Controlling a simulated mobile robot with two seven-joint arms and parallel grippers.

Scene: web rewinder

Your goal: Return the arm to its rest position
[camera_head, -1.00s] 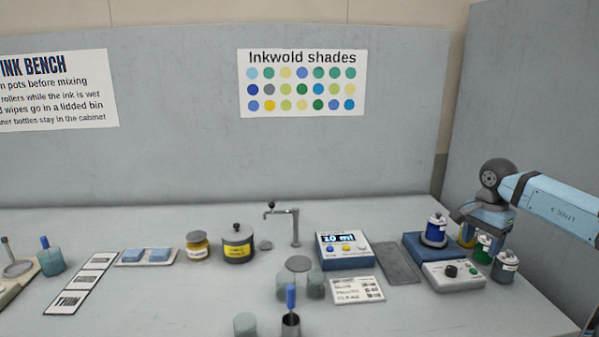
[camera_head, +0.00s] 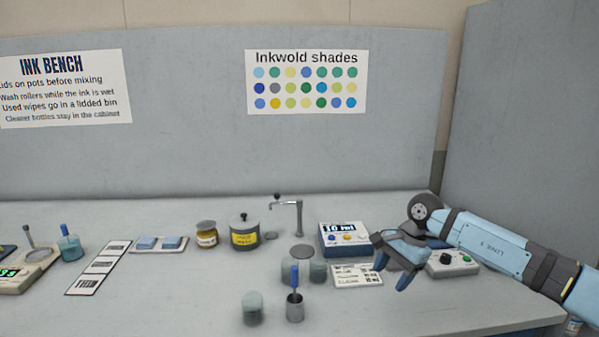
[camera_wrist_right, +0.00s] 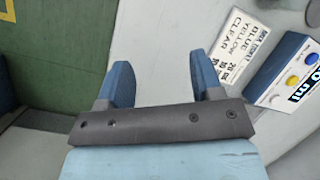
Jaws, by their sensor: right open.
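My right arm comes in from the right in the head view. Its gripper (camera_head: 392,273) is over the right part of the bench, in front of the blue dispenser (camera_head: 343,239) and beside the white printed card (camera_head: 357,275). In the right wrist view the two blue fingers (camera_wrist_right: 158,85) are spread apart with nothing between them. The card (camera_wrist_right: 243,45) and the dispenser (camera_wrist_right: 292,75) show to the right of the fingers there. My left gripper is in neither view.
A control box (camera_head: 452,262) is partly behind my right arm. A cup with a blue-handled tool (camera_head: 295,310), a glass jar (camera_head: 253,312), a yellow-labelled pot (camera_head: 244,233) and a tap (camera_head: 298,216) stand left of the gripper. The front right bench top is clear.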

